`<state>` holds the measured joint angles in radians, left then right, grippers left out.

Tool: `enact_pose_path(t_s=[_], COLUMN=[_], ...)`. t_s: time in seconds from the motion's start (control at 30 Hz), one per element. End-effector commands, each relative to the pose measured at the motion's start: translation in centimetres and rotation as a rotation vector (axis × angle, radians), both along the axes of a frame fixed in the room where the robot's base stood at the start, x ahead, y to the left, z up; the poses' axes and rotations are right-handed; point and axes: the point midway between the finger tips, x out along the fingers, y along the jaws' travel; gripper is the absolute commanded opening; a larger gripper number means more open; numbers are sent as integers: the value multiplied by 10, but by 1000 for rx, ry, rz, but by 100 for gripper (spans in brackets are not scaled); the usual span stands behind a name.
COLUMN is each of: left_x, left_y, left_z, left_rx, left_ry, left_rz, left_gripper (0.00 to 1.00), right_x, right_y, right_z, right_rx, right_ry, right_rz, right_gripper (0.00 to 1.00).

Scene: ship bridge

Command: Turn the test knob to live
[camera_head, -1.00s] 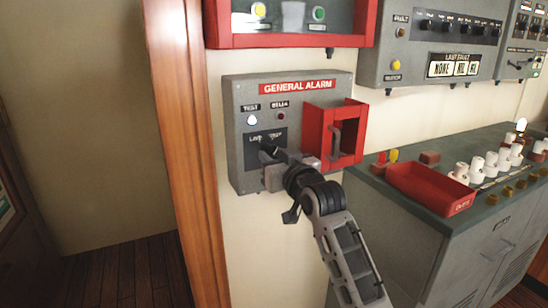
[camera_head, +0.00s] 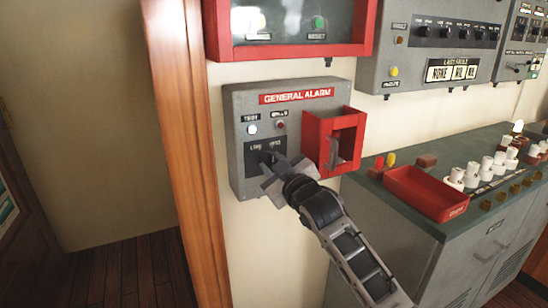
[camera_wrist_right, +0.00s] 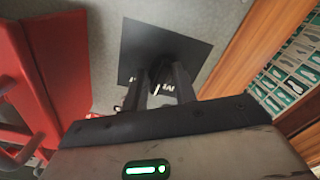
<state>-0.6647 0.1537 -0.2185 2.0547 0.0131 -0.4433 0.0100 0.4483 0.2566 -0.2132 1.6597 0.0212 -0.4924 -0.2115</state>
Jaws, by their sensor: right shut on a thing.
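The grey general alarm box (camera_head: 242,104) hangs on the wall in the head view. The test knob (camera_head: 268,156) is a small dark knob on a black plate (camera_head: 254,159) marked with a live label, low on the box's left part. My right gripper (camera_head: 270,163) is shut on the knob. In the right wrist view the fingers (camera_wrist_right: 160,88) close around the dark knob in front of the black plate (camera_wrist_right: 145,45), and the knob is mostly hidden between them. Which way the knob points cannot be made out. My left gripper is not in view.
A red guard frame with a handle (camera_head: 312,141) juts out just right of my right gripper. A red-framed case (camera_head: 290,52) hangs above. A console with a red tray (camera_head: 428,193) stands at the right. A wooden post (camera_head: 180,150) is at the left.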

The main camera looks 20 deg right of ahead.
Motion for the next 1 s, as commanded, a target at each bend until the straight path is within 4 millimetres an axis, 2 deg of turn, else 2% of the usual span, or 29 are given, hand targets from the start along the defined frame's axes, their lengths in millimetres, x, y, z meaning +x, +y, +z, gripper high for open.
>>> enact_pose_path(t_s=[0.2, 0.5, 0.8, 1.0], left_x=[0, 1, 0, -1], left_y=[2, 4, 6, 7], left_z=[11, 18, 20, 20], left_rx=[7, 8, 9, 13], left_ry=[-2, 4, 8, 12], left_rz=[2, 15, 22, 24], left_gripper=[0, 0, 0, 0], right_x=[0, 0, 0, 0], right_y=[-1, -1, -1, -1], right_z=[3, 2, 2, 1], right_rx=[-208, -468, -644, -701], right_ry=[-18, -44, -63, -69], right_rz=[0, 0, 0, 0], right_gripper=[5, 5, 5, 5])
